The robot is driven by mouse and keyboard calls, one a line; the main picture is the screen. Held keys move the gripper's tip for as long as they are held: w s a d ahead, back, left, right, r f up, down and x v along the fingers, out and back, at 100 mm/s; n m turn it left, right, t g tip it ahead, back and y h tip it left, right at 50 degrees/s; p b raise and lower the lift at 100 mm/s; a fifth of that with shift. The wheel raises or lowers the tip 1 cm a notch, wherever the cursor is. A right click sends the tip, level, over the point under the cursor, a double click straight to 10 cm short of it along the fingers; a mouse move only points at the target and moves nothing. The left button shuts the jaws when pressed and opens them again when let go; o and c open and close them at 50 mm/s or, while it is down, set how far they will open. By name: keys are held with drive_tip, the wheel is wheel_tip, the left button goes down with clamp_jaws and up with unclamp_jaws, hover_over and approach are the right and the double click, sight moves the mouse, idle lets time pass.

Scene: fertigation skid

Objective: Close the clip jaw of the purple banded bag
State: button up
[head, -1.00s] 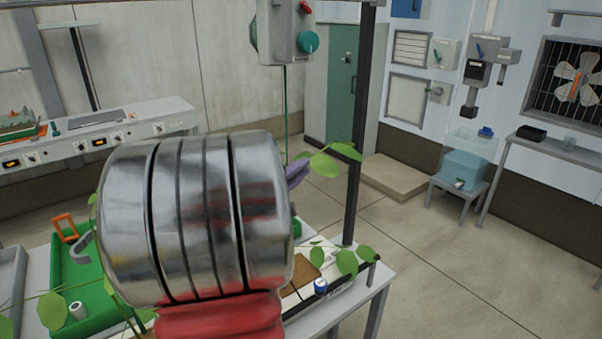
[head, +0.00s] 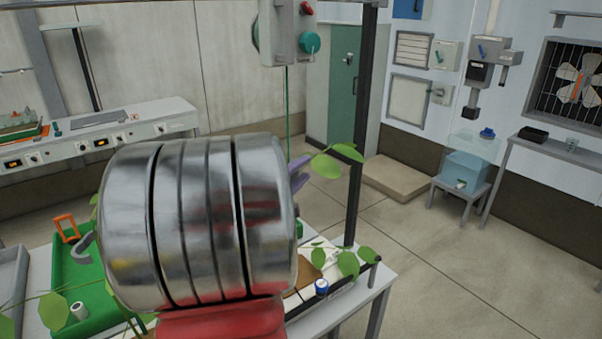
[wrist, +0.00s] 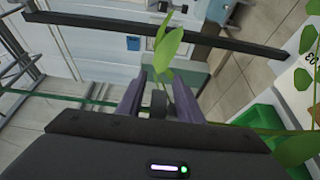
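My gripper (wrist: 157,96) shows in the wrist view with its two purple-grey fingers apart. A small dark block sits between them with gaps on both sides; I cannot tell what it is. A green leaf (wrist: 168,45) and its stem cross the space at the fingertips. In the head view my metal arm hides most of the gripper; only a purple finger tip shows beside a leaf (head: 338,165). I cannot make out a purple banded bag or its clip jaw in either view.
A table holds a green tray (head: 95,275) with an orange frame (head: 66,228) and a grey hook. A blue-capped item (head: 321,287) stands near its right edge. Leafy stems surround the work area.

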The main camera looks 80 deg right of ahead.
drive_tip(key=v, duration=1.3)
drive_tip(key=shift+a, duration=0.35)
drive_tip(key=shift+w, duration=0.1)
drive_tip(key=s+a+f+g+y, duration=0.1)
drive_tip(key=s+a+f+y, duration=0.35)
drive_tip(key=f, duration=0.35)
drive_tip(key=w+a+f+t+y, duration=0.2)
drive_tip(key=w+a+f+y, duration=0.25)
drive_tip(key=a, duration=0.35)
drive_tip(key=w+a+t+y, duration=0.25)
drive_tip(key=w+a, duration=0.35)
drive_tip(key=a, duration=0.3)
drive_tip(key=w+a+t+y, duration=0.2)
drive_tip(key=w+a+t, duration=0.3)
drive_tip(key=a, duration=0.4)
drive_tip(key=w+a+r+n+t+y, duration=0.1)
drive_tip(key=w+a+r+y, duration=0.1)
drive_tip(key=a, duration=0.6)
drive_tip(key=w+a+r+n+t+y, duration=0.1)
drive_tip(key=w+a+r+n, duration=0.1)
drive_tip(key=a, duration=0.5)
drive_tip(key=shift+a+r+n+t+y, duration=0.3)
drive_tip(key=shift+a+r+t+y, duration=0.05)
drive_tip(key=shift+r, duration=0.25)
